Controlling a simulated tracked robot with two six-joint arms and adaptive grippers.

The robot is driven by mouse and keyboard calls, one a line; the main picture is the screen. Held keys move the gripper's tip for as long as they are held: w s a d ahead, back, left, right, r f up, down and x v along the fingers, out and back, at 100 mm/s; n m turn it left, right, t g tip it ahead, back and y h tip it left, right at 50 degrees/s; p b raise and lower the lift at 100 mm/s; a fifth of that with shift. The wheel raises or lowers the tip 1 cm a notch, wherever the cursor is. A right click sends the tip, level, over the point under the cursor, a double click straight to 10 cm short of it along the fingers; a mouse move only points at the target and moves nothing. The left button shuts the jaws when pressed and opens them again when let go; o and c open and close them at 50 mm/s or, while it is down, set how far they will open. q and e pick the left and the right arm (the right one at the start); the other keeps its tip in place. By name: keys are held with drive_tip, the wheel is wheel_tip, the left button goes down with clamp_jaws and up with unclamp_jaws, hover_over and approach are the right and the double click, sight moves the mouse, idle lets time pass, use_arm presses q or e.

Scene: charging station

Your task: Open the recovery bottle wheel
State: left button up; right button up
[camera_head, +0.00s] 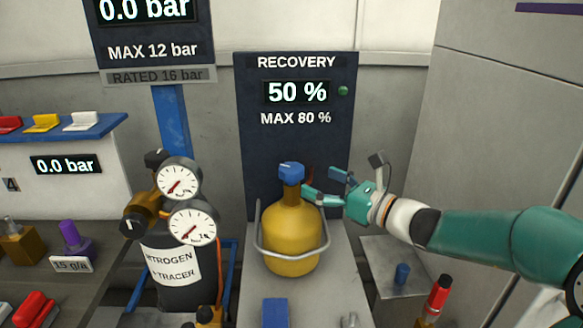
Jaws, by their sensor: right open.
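The recovery bottle (290,238) is yellow and stands upright on a grey stand inside a metal hoop. Its blue wheel (291,170) sits on top of the neck. My right gripper (318,190) comes in from the right, with its fingers open just right of the wheel and neck. Whether a finger touches the bottle, I cannot tell. The panel (296,120) behind reads RECOVERY, 50 %, MAX 80 %, with a green light. My left gripper is not in view.
A nitrogen and tracer cylinder (180,285) with two gauges (178,178) stands left of the bottle. A blue block (274,312) lies in front of the bottle.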

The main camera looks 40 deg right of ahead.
sight(291, 167)
drive_tip(key=p+x, duration=0.1)
drive_tip(key=x, duration=0.7)
drive_tip(key=shift+w, duration=0.3)
drive_tip(key=c, duration=1.2)
drive_tip(key=shift+o, duration=0.2)
drive_tip(key=shift+r+n+y+p, duration=0.15)
drive_tip(key=shift+n+y+p, duration=0.45)
drive_tip(key=shift+p, duration=0.4)
drive_tip(key=n+g+y+p, duration=0.2)
drive_tip(key=y+p, duration=0.1)
drive_tip(key=y, duration=0.1)
drive_tip(key=shift+n+g+y+p, duration=1.2)
drive_tip(key=shift+n+y+p, duration=0.1)
drive_tip(key=shift+n+y, duration=0.15)
